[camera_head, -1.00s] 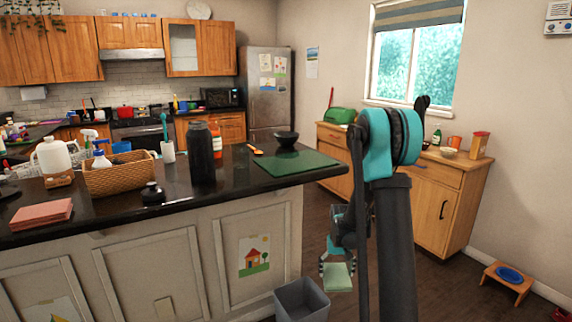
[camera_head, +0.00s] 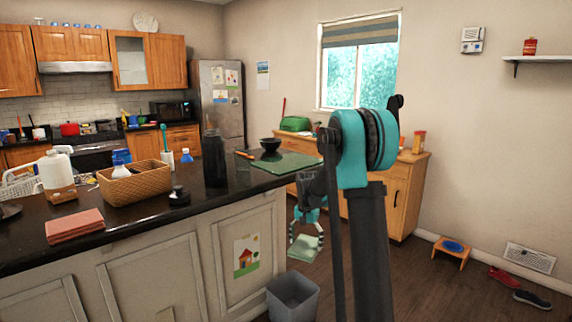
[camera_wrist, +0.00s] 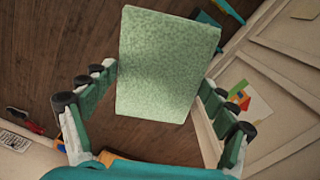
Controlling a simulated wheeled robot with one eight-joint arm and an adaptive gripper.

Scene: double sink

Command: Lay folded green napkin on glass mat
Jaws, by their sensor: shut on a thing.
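The folded green napkin (camera_head: 299,250) is pale green and hangs in my gripper (camera_head: 306,240), low beside the end of the island. In the wrist view the napkin (camera_wrist: 170,62) is a flat speckled rectangle reaching out between the fingers of my gripper (camera_wrist: 160,90). The fingers are shut on it, and its held edge is partly hard to make out. The glass mat (camera_head: 285,164) is a dark green rectangle on the right end of the black island counter. It lies above and behind the gripper in the head view, apart from the napkin, and its surface looks bare.
A black bowl (camera_head: 270,144) and an orange spoon (camera_head: 245,154) are near the mat. A tall dark bottle (camera_head: 214,160) stands left of it. A wicker basket (camera_head: 135,184) and folded pink cloths (camera_head: 75,224) are farther left. A grey bin (camera_head: 293,297) stands below the gripper.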

